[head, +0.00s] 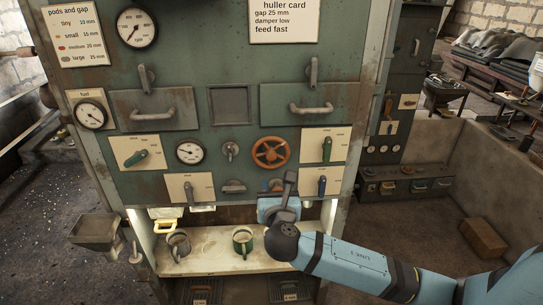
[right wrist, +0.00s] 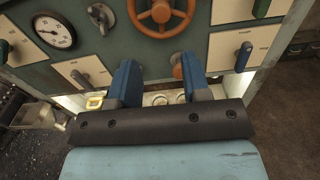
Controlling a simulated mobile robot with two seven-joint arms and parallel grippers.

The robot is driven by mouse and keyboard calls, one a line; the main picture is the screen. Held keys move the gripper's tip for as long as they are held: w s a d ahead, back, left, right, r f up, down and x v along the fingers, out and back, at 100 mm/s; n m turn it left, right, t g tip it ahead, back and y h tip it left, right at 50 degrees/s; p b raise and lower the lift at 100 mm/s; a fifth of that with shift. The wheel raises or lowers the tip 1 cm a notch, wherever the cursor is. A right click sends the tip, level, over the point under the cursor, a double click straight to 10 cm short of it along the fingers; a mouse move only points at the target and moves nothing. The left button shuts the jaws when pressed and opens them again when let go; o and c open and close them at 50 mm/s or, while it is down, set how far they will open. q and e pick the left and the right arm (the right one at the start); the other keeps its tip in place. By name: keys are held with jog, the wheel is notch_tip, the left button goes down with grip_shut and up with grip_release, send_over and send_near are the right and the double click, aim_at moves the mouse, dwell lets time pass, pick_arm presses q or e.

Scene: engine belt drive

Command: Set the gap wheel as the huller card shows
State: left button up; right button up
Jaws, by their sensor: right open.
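The huller card (head: 284,20) at the top of the panel reads gap 25 mm, damper low, feed fast. An orange-brown spoked handwheel (head: 271,152) sits on the green panel; no label on it is readable. My right gripper (head: 277,186) is just below the wheel, open and empty. In the right wrist view the gripper's two blue fingers (right wrist: 158,76) stand apart, with the wheel (right wrist: 162,14) above and beyond them, not between them. My left gripper is out of view.
A pods and gap card (head: 79,35) hangs top left, listing large as 25 mm. Levers surround the wheel, including a green one (head: 327,149) and a blue one (head: 322,185) at right.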

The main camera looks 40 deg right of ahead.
aim_at(272, 157)
jog(key=p+x, duration=0.2)
jog(key=x, duration=1)
jog(key=shift+w+d+r+p, duration=0.1)
jog(key=shift+w+d+p, duration=0.1)
jog(key=shift+p, duration=0.15)
jog(key=shift+w+d, duration=0.35)
jog(key=shift+w, duration=0.15)
jog(key=c, duration=0.7)
